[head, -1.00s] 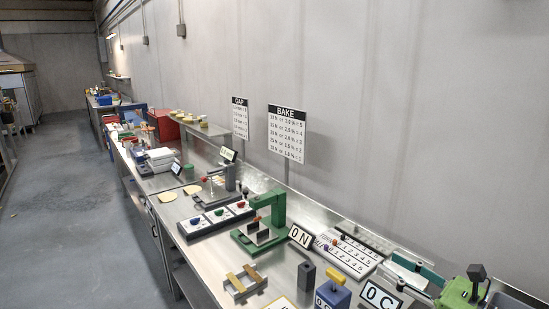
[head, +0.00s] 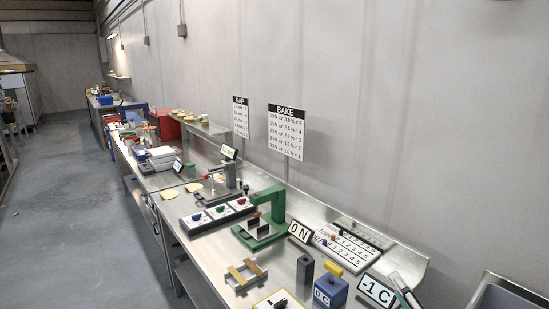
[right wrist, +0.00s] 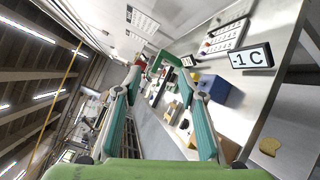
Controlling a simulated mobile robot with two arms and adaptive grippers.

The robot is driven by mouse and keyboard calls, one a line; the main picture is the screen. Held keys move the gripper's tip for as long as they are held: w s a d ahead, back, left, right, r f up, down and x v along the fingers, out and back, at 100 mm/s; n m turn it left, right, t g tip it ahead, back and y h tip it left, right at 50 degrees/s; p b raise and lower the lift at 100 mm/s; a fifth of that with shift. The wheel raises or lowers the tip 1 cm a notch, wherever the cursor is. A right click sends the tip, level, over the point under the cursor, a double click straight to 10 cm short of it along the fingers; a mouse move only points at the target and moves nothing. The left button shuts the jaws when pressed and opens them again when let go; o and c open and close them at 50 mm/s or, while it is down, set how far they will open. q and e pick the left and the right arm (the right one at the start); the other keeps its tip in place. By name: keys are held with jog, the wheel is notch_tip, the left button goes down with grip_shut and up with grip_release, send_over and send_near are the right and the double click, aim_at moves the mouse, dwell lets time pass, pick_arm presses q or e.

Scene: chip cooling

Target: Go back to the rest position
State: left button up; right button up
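My right gripper (head: 405,291) shows only in part at the lower right edge of the head view, beside the "-1 C" display (head: 377,290). In the right wrist view its two teal fingers (right wrist: 158,76) stand wide apart with nothing between them. The green press (head: 270,203) and the blue block (head: 330,291) stand on the bench apart from the gripper. My left gripper is in neither view.
The steel workbench (head: 215,270) runs along the wall. On it are a "0 N" display (head: 300,232), a numbered peg board (head: 346,248), a dark block (head: 305,269) and a wooden frame (head: 246,275). A grey basin (head: 506,296) is at right. Free floor (head: 70,220) lies left.

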jog(key=s+a+f+m+g+h, duration=0.1)
jog(key=s+f+m+g+h, duration=0.45)
jog(key=s+f+m, duration=0.8)
jog(key=s+a+f+m+g+y, duration=0.2)
jog(key=s+a+f+m+g, duration=0.25)
jog(key=s, duration=0.35)
jog(key=s+a+f+m+g+y, duration=0.25)
jog(key=s+a+m+g, duration=0.2)
jog(key=s, duration=0.45)
notch_tip(320, 180, down, 40)
jog(key=s+d+h+b, duration=0.1)
jog(key=s+b, duration=0.1)
jog(key=b, duration=1.1)
pick_arm(q)
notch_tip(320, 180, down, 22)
jog(key=b, duration=0.9)
pick_arm(e)
jog(key=s+d+f+g, duration=0.1)
jog(key=s+f, duration=0.7)
jog(key=f, duration=0.4)
jog(key=s+d+f+g, duration=0.1)
jog(key=s+d+f, duration=0.1)
jog(key=s+f, duration=0.6)
notch_tip(320, 180, down, 5)
jog(key=shift+s+d+r, duration=0.15)
jog(key=shift+s+r, duration=0.05)
jog(key=shift+s, duration=0.1)
